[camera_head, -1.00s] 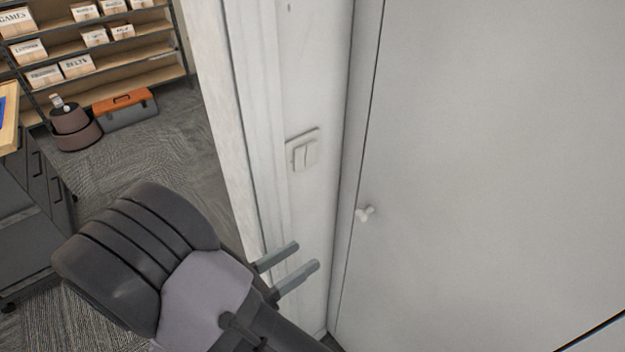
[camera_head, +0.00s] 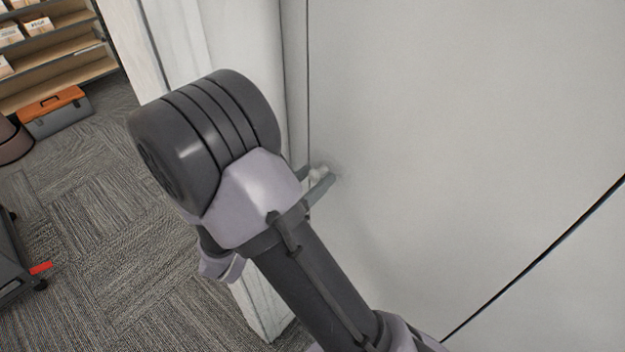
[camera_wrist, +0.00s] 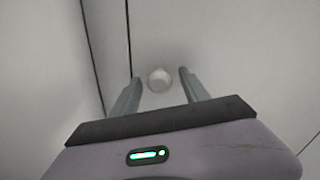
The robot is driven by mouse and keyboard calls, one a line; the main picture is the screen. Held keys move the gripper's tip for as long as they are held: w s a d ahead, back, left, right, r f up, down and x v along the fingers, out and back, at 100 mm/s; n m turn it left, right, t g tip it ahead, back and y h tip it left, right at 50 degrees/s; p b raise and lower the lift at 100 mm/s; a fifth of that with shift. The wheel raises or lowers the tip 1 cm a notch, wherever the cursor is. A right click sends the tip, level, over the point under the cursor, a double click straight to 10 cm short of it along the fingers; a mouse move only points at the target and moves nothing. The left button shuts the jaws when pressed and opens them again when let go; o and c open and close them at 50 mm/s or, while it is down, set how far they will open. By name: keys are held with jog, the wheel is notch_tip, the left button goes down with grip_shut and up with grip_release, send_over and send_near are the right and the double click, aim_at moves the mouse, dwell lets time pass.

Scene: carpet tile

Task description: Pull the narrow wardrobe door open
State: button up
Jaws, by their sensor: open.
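The wardrobe door (camera_head: 430,130) is a flat pale grey panel, and it looks shut, with a thin dark seam along its left edge. Its small round white knob (camera_head: 319,173) sits near that left edge. In the wrist view the knob (camera_wrist: 159,79) shows between the two fingertips, with a gap on each side. My gripper (camera_head: 318,178) is open with its fingers on either side of the knob; it also shows in the wrist view (camera_wrist: 158,84). I cannot tell exactly how far the fingers reach past the knob.
A white wall edge (camera_head: 180,60) stands left of the door. A dark diagonal seam (camera_head: 540,258) crosses the lower right. On the carpet (camera_head: 110,220) at left are an orange-lidded toolbox (camera_head: 55,110) and a shelf (camera_head: 60,60). Open carpet lies between.

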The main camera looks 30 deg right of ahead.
grip_shut()
dwell(1.4)
